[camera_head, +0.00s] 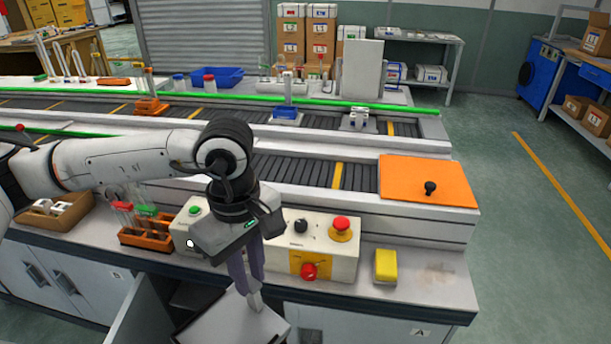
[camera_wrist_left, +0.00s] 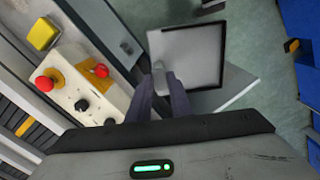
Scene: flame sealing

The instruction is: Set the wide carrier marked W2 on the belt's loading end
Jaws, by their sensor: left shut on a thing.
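My left gripper (camera_head: 250,285) points down in front of the counter and is shut on a pale upright grip (camera_head: 254,300). The grip is joined to a wide, flat grey plate (camera_head: 230,328), cut off by the bottom of the head view. In the left wrist view the fingers of my left gripper (camera_wrist_left: 161,82) hold the grip near one edge of the plate (camera_wrist_left: 195,50), which has a dark rim. No W2 mark is readable on it. The near belt (camera_head: 300,170) runs behind the arm; I cannot tell which end is for loading. My right gripper is out of view.
An orange cover (camera_head: 425,181) with a black knob lies over the near belt's right end. A control box (camera_head: 275,250) with red buttons and a yellow block (camera_head: 385,266) stand on the counter. A cabinet door (camera_head: 140,310) is open below. Small carriers (camera_head: 286,113) sit on the far belt.

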